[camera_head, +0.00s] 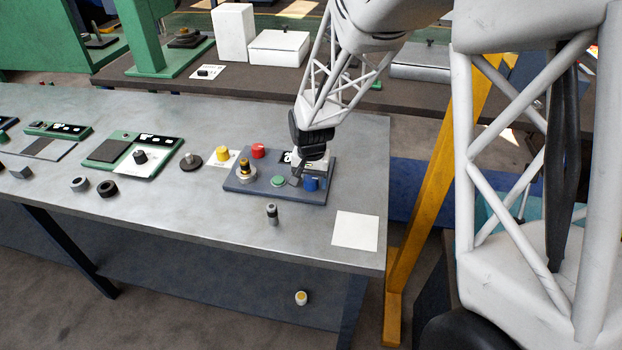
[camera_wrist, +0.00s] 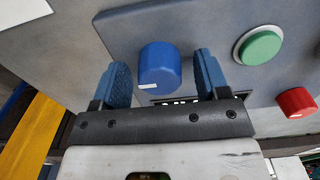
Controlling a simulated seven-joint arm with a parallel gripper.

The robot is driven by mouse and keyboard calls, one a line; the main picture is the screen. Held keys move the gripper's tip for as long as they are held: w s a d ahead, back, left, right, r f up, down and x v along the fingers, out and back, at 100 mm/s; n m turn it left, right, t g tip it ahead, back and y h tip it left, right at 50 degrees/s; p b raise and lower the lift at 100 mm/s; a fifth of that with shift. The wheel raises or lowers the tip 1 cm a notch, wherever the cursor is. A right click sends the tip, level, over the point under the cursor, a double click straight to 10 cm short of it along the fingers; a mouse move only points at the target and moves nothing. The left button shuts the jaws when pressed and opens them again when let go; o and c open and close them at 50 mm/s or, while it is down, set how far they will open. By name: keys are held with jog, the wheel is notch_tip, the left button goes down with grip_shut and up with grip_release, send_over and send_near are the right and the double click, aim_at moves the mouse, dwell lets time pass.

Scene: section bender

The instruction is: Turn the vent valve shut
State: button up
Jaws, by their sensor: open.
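A blue knob (camera_head: 311,185) sits at the right end of a blue-grey panel (camera_head: 240,188) on the bench. It also shows in the wrist view (camera_wrist: 160,62), with a small white mark on its side. Which control is the vent valve I cannot read. My gripper (camera_head: 300,175) is over the right part of the panel. In the wrist view my gripper (camera_wrist: 161,75) is open, with one blue finger pad on each side of the blue knob. Gaps show between the knob and both pads. A black label with white marks beside the knob is partly hidden by my gripper.
The panel also bears a green button (camera_head: 278,181), a red knob (camera_head: 258,151) and a brass-and-black fitting (camera_head: 245,170). A small grey-black cylinder (camera_head: 272,213) stands in front. A white square (camera_head: 356,231) lies on clear bench at right. A yellow post (camera_head: 430,180) stands beyond the bench's right end.

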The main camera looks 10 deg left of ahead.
jog(key=c, duration=0.9)
jog(key=shift+n, duration=0.5)
jog(key=n, duration=0.3)
jog(key=shift+n, duration=0.3)
jog(key=n, duration=0.4)
jog(key=shift+n, duration=0.3)
jog(key=n, duration=0.8)
jog(key=shift+n, duration=0.4)
